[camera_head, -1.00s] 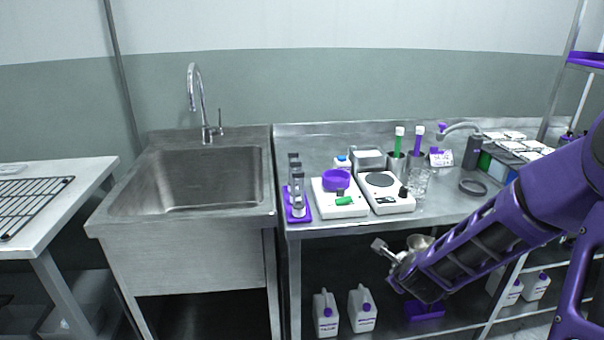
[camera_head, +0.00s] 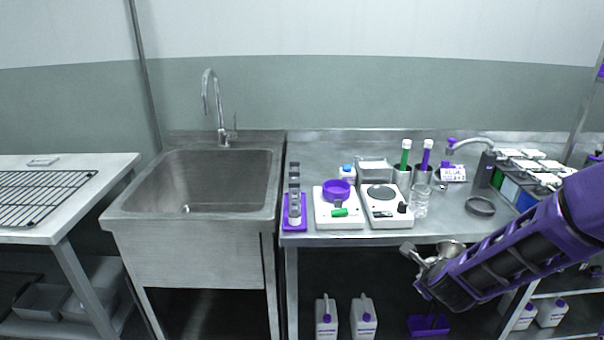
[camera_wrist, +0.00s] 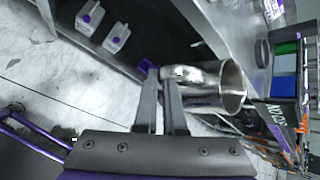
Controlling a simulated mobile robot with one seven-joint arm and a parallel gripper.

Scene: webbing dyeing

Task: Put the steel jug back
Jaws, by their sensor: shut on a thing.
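My gripper (camera_head: 412,252) is shut on the steel jug (camera_head: 451,248), in front of the steel bench's front edge and below its top. In the wrist view, my gripper's fingers (camera_wrist: 164,76) close at the near side of the jug (camera_wrist: 228,88), which is a shiny metal cup with its round mouth facing right in the picture. The fingers hide part of the grip, and my arm hides part of the jug in the head view.
The steel bench (camera_head: 325,157) holds two white hotplates, a clear glass beaker (camera_head: 420,200), a dark ring (camera_head: 480,206), and tubes in cups. The sink (camera_head: 215,180) stands left of it. White jugs (camera_head: 363,318) and a purple tray (camera_head: 428,325) are below.

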